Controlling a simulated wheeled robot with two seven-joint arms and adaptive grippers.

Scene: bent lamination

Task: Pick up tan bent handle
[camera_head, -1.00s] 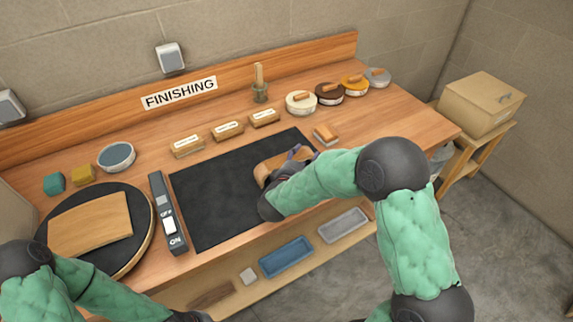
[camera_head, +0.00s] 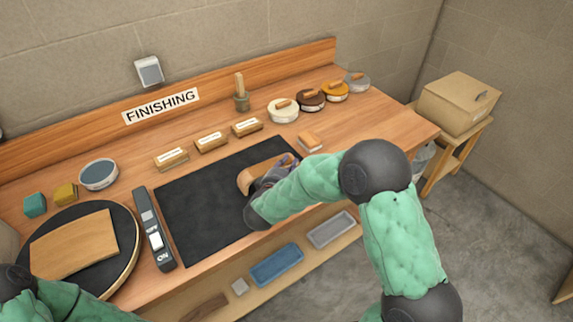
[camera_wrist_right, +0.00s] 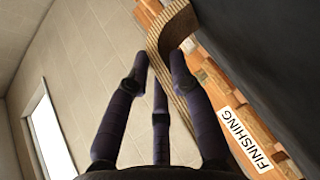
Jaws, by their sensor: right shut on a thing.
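The tan bent handle (camera_head: 252,179) is a curved wooden piece at the right part of the black mat in the head view. My right gripper (camera_head: 272,172) is shut on it, with dark purple fingers covering part of it. In the right wrist view, the handle (camera_wrist_right: 175,28) shows as a curved piece with striped edges beside the fingertips of my right gripper (camera_wrist_right: 158,70). Whether it touches the mat is not clear. My left arm enters at the lower left, and its gripper is out of view.
The black mat (camera_head: 200,205) is otherwise bare. An on/off switch bar (camera_head: 153,232) lies to its left, beside a round turntable (camera_head: 128,262) bearing a tan board (camera_head: 75,245). Labelled blocks (camera_head: 211,142) and round tins (camera_head: 284,110) stand behind. Trays (camera_head: 277,264) sit on a lower shelf.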

